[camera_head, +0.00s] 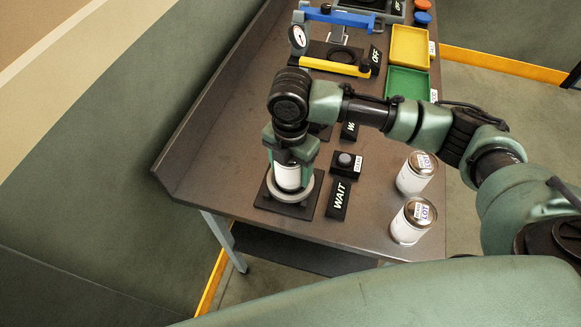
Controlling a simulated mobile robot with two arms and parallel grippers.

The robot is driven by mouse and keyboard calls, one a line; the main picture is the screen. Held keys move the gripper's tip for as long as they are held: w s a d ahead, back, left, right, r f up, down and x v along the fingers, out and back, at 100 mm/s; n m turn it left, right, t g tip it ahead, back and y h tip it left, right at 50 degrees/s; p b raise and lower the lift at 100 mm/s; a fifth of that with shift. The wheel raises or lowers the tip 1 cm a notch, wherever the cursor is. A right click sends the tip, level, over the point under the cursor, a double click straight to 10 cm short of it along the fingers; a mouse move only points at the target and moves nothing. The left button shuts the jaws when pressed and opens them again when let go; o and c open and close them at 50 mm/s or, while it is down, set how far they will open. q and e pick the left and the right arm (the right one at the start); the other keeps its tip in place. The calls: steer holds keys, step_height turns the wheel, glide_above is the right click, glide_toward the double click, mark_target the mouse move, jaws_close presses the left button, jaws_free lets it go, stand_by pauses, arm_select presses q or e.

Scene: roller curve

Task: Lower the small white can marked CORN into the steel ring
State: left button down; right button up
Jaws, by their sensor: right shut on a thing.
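A small white can (288,177) is between the fingers of my right gripper (290,164), which is shut on it from above. The can looks upright, and its upper part is hidden by the gripper. No CORN marking can be read on it. The steel ring (304,193) lies on a black square plate (267,200) near the table's front edge. The can's lower end overlaps the ring's opening in the picture; I cannot tell whether it is inside the ring or just above it. My left gripper is not in view.
A WAIT sign (339,200) and a black button box (346,163) stand just right of the ring. Green (407,84) and yellow (409,47) trays and a gauge (298,37) are farther back.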

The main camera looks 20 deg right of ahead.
steer(key=shift+f, duration=0.4)
stand_by(0.7)
stand_by(1.9)
steer(key=o, duration=1.9)
steer(key=shift+o, duration=0.2)
steer(key=shift+o, duration=1)
steer(key=shift+r+p, duration=4.5)
steer(key=shift+p, duration=0.2)
